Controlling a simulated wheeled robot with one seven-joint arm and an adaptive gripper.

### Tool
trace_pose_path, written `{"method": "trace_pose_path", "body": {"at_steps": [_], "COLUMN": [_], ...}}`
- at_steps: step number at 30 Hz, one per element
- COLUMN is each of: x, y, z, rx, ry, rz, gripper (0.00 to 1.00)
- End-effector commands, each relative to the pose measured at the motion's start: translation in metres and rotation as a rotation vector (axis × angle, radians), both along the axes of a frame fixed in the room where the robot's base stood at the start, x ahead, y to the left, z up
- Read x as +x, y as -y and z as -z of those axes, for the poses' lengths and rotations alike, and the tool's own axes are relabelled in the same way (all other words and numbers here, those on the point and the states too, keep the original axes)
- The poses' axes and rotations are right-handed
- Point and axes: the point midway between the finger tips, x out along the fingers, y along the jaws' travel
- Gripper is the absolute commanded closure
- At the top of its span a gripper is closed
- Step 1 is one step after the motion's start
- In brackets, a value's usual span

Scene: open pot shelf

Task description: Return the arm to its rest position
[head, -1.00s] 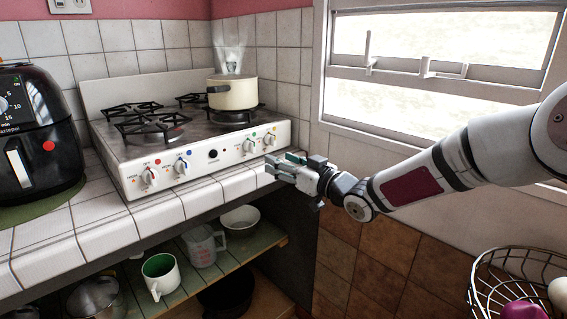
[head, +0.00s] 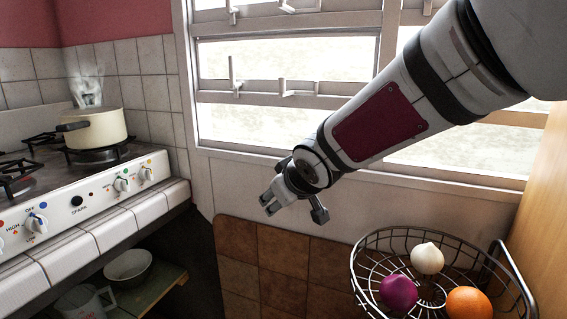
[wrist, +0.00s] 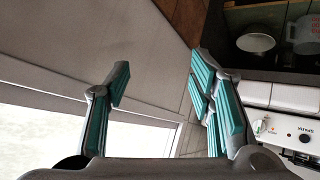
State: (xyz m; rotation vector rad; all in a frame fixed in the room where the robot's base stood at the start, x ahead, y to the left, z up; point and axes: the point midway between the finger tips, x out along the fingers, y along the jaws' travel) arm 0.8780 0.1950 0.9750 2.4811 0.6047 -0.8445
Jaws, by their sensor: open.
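My gripper (head: 268,202) is in the middle of the head view, in front of the wall below the window and to the right of the stove. It holds nothing. In the wrist view my gripper (wrist: 160,100) has its green-padded fingers spread wide apart, with only wall and window behind the gap. My arm reaches in from the upper right of the head view. The fingertips are small and partly turned away in the head view.
A steaming cream pot (head: 92,130) stands on the stove (head: 100,200) at left. A wire basket (head: 365,262) with an onion, a purple vegetable and an orange is at lower right. The window frame (head: 262,103) is behind my arm. A bowl (head: 128,267) sits on the low shelf.

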Motion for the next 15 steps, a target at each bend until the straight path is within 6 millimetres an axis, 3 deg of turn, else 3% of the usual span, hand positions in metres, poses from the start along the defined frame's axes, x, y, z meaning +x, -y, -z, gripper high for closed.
{"method": "trace_pose_path", "body": {"at_steps": [1, 6, 12, 15], "x": [-0.016, -0.087, -0.195, -0.250], "y": [0.027, 0.111, 0.180, 0.197], "z": [-0.007, -0.012, -0.008, -0.002], "rx": [-0.034, -0.113, -0.125, -0.103], "ry": [-0.025, -0.163, -0.363, -0.470], "rz": [0.065, 0.280, 0.498, 0.576], "gripper": [0.51, 0.51, 0.51, 0.51]}}
